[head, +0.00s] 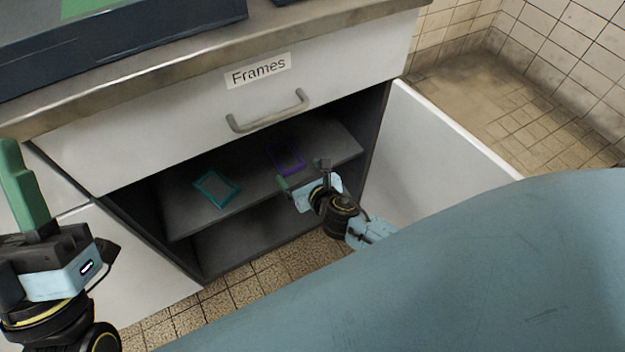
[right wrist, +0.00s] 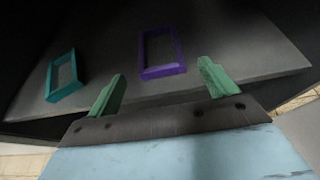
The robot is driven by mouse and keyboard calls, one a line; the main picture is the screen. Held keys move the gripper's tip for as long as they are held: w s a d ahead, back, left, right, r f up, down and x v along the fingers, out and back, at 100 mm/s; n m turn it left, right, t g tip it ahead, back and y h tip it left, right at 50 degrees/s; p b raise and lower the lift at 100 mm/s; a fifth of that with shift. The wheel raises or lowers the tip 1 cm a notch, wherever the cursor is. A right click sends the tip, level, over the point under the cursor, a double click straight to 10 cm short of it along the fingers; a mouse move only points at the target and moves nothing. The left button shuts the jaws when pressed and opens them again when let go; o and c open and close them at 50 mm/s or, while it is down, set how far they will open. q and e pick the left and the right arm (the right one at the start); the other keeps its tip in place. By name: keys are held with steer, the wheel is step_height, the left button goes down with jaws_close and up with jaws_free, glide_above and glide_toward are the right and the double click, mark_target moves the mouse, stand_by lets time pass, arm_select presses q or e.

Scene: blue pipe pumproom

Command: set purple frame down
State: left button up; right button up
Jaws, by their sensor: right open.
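The purple frame (head: 287,157) lies flat on the upper shelf inside the open cabinet, towards the right. It also shows in the right wrist view (right wrist: 161,52), just beyond the fingertips. My right gripper (head: 303,180) is at the shelf's front edge, in front of the frame. Its green fingers (right wrist: 160,82) are apart with nothing between them, and they look clear of the frame. My left gripper (head: 22,185) is at the far left, raised outside the cabinet; only one green finger side shows clearly, so its opening cannot be judged.
A teal frame (head: 217,188) lies left of the purple one on the same shelf (head: 185,217). Above is a drawer (head: 190,125) labelled "Frames" with a grey handle (head: 268,112). The open cabinet door (head: 430,145) stands to the right. The shelf between and around the frames is clear.

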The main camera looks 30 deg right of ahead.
arm_select(q)
steer(key=shift+w+d+f+g+y+p, duration=0.25)
steer(key=shift+w+f+g+p, duration=0.3)
steer(key=shift+w+g, duration=0.35)
steer(key=shift+w+d+f+g+y+p, duration=0.15)
steer(key=shift+w+f+g+y+p, duration=0.3)
steer(key=shift+g, duration=0.65)
arm_select(e)
steer(key=v, duration=0.7)
arm_select(q)
steer(key=shift+w, duration=0.1)
